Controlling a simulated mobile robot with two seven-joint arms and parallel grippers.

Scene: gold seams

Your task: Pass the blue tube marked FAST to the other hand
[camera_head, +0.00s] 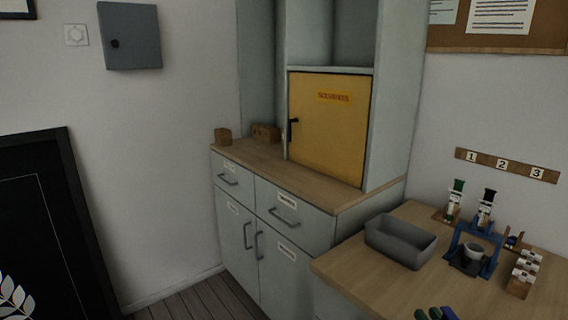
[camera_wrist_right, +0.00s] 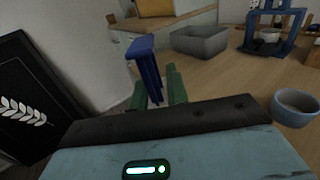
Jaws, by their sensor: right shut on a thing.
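A blue tube (camera_wrist_right: 143,60) is held between the green fingers of my right gripper (camera_wrist_right: 158,90) in the right wrist view. It rises beyond the fingertips, and its lower part is hidden by the fingers. No FAST marking can be read. My left gripper is in neither view.
A grey bin (camera_head: 400,240) stands on the wooden worktop (camera_head: 345,262). Right of it are a blue stand (camera_head: 472,248), upright tubes (camera_head: 485,210) and small labelled blocks (camera_head: 523,272). A grey-blue cup (camera_wrist_right: 296,107) sits right of my gripper in the wrist view. A yellow cabinet (camera_head: 330,130) stands behind.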

